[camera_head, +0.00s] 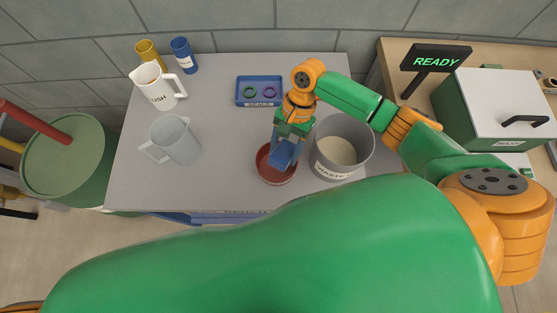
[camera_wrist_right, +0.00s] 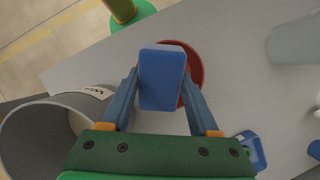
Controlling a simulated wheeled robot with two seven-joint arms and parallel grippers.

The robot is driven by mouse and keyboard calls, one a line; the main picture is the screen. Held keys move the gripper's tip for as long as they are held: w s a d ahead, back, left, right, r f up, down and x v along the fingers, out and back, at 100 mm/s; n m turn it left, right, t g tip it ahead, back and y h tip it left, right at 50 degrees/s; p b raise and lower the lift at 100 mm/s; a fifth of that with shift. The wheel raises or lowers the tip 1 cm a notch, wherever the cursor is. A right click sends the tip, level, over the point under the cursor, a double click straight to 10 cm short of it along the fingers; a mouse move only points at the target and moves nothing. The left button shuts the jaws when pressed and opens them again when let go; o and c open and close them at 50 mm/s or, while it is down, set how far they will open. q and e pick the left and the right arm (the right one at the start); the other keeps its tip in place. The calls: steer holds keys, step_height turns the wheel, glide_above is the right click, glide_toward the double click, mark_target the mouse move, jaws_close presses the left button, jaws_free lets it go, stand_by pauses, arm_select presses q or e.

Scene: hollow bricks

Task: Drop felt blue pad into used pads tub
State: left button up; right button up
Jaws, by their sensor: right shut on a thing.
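My right gripper (camera_head: 287,146) is shut on the blue felt pad (camera_head: 283,156). In the right wrist view the pad (camera_wrist_right: 162,78) is a flat blue block between the two fingers. A low, round, dark red tub (camera_head: 272,179) stands on the grey table near its front edge, and the pad is over it. In the wrist view the red tub's rim (camera_wrist_right: 196,70) shows behind the pad and to its right. The pad hides part of the tub, including much of its inside. I see no readable label on the red tub. My left gripper is not in view.
A grey waste bin (camera_head: 355,132) stands just right of the tub. A blue seals tray (camera_head: 260,104) with rings lies behind. A clear jug (camera_head: 174,140), a white jug (camera_head: 157,88) and yellow and blue cups (camera_head: 184,55) stand left. Table between is clear.

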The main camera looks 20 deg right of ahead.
steer(key=o, duration=1.3)
steer(key=shift+a, duration=0.2)
steer(key=shift+c, duration=0.2)
steer(key=shift+d, duration=0.1)
steer(key=shift+w+d+r, duration=0.1)
steer(key=shift+w+r, duration=0.05)
steer(key=shift+r, duration=0.15)
steer(key=b+v, duration=0.1)
steer(key=v, duration=0.5)
steer(key=shift+r, duration=0.25)
